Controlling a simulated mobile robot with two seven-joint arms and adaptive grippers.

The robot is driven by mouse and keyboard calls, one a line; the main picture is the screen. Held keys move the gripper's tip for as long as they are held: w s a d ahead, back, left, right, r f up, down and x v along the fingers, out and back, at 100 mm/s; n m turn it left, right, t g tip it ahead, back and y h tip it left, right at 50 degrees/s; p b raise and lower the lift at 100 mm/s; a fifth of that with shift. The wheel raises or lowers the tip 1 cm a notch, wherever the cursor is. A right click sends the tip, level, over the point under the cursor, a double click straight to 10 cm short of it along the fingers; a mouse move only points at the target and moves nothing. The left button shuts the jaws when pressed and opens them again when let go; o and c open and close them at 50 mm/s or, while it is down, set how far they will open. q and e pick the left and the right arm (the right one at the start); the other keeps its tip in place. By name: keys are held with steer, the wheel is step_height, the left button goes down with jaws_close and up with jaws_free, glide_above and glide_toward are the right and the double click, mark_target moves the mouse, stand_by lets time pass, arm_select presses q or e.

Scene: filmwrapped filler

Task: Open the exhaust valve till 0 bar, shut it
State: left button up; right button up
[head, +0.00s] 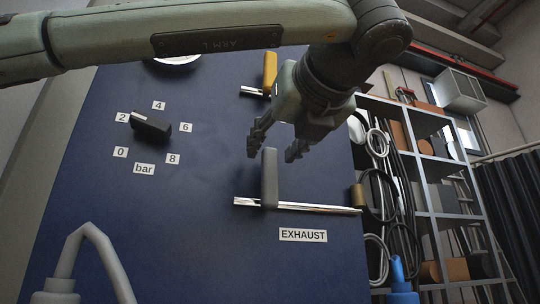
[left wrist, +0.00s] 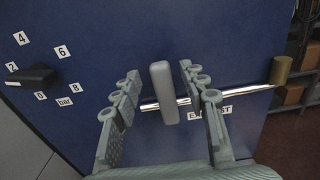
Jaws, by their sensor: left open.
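The exhaust valve's grey handle (head: 269,178) stands upright, crosswise to a shiny horizontal pipe (head: 318,208) on a dark blue panel. The label EXHAUST (head: 303,235) sits below it. My left gripper (head: 275,147) is open just above the handle in the head view. In the left wrist view the handle (left wrist: 163,92) stands between the spread fingers of my left gripper (left wrist: 160,95), with gaps on both sides. The black pressure pointer (head: 151,125) has its white-marked end beside the 2 on the bar scale. My right gripper is not in view.
A yellow handle (head: 270,72) on another short pipe is higher on the panel, close to my left gripper. A brass pipe end (left wrist: 282,70) is at the right. A shelf (head: 420,165) with hoses and boxes stands to the right. A grey bent tube (head: 88,235) is at bottom left.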

mark_target(271, 153)
arm_select(q)
steer(key=shift+x, duration=1.65)
steer(key=shift+c, duration=0.5)
jaws_close()
